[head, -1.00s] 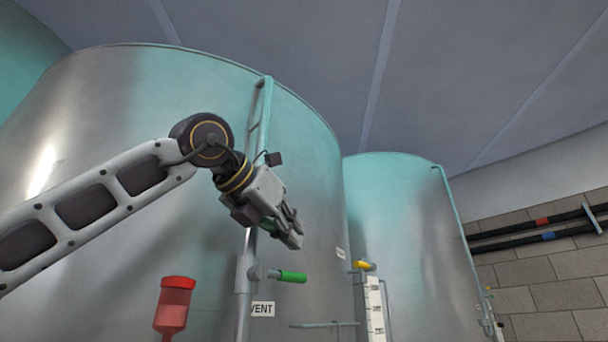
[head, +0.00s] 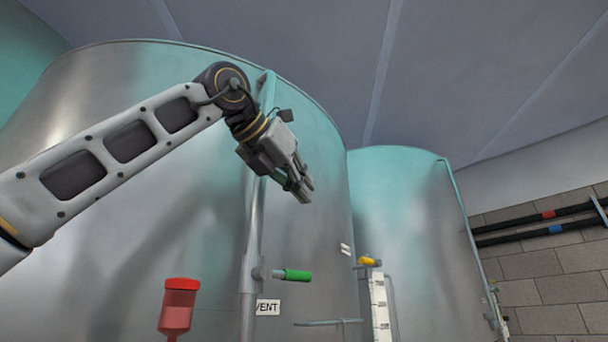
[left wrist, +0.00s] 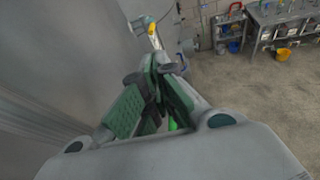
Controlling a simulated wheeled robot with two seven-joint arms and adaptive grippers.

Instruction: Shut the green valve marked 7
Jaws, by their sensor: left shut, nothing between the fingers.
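A valve with a green lever handle (head: 297,275) sits on the vertical pipe in front of the large steel tank. The lever points right, roughly level, across the pipe. No 7 can be read on it; a sign reading VENT (head: 267,307) is just below. My left gripper (head: 306,191) is shut and empty, above the green handle and clear of it, fingers pointing down and right. In the left wrist view the shut fingers (left wrist: 158,82) hide most of what lies beyond; a bit of bright green (left wrist: 172,122) shows past them, probably the handle. My right gripper is not in view.
A yellow-handled valve (head: 369,261) tops a white gauge strip (head: 380,305) to the right. A red-capped container (head: 177,305) stands left of the pipe. A second tank (head: 400,210) is behind. The left wrist view shows open floor (left wrist: 250,100) and a bench (left wrist: 282,18).

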